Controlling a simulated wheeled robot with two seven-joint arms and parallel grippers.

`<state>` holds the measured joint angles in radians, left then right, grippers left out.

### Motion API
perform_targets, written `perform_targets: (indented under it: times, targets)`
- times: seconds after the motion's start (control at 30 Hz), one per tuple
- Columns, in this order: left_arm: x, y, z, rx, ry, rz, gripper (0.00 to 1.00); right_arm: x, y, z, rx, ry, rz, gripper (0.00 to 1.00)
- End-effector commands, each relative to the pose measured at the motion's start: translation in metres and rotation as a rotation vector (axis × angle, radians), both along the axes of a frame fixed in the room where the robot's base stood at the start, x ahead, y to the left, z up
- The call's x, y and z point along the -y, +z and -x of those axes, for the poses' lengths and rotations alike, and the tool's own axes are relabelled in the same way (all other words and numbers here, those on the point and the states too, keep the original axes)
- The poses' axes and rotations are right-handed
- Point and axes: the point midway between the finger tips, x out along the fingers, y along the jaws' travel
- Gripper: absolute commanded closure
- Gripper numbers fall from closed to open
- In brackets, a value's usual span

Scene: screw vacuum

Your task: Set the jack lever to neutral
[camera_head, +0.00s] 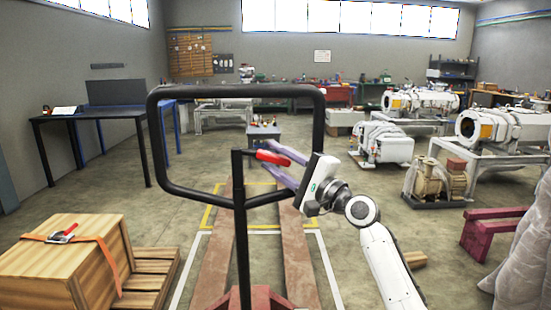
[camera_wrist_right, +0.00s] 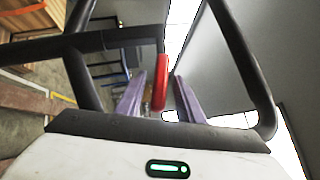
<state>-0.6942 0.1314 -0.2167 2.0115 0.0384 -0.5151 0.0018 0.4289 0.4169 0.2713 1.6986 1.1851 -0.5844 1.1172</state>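The jack lever (camera_head: 268,157) is a short red lever at the top of the black column, inside the black handle loop (camera_head: 237,91) of the pallet jack. My right gripper (camera_head: 275,155) reaches in from the right with its two purple-grey fingers open around the lever. A gap shows on the left; contact on the right cannot be told. My left gripper is not in view.
The jack's forks (camera_head: 213,255) lie on the floor beyond. A wooden crate (camera_head: 60,260) with an orange strap stands at left. White pump machines (camera_head: 385,143) stand at right. The floor behind is mostly free.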

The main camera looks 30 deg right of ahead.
Motion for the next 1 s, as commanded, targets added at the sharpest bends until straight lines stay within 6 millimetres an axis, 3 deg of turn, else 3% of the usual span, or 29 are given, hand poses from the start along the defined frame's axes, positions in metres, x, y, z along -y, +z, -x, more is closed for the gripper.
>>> perform_targets:
  times: [0.3,0.53,0.77,1.0]
  targets:
    - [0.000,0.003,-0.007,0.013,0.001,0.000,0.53,-0.001,0.001,-0.004,0.000,0.001,0.001,0.66]
    - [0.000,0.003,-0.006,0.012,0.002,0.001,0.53,-0.001,0.000,-0.003,0.000,0.001,0.001,1.00]
    - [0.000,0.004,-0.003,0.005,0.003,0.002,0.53,-0.001,0.002,-0.003,-0.003,0.000,0.005,1.00]
    - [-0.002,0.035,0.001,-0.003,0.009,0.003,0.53,0.000,0.019,-0.003,-0.058,0.000,0.093,1.00]
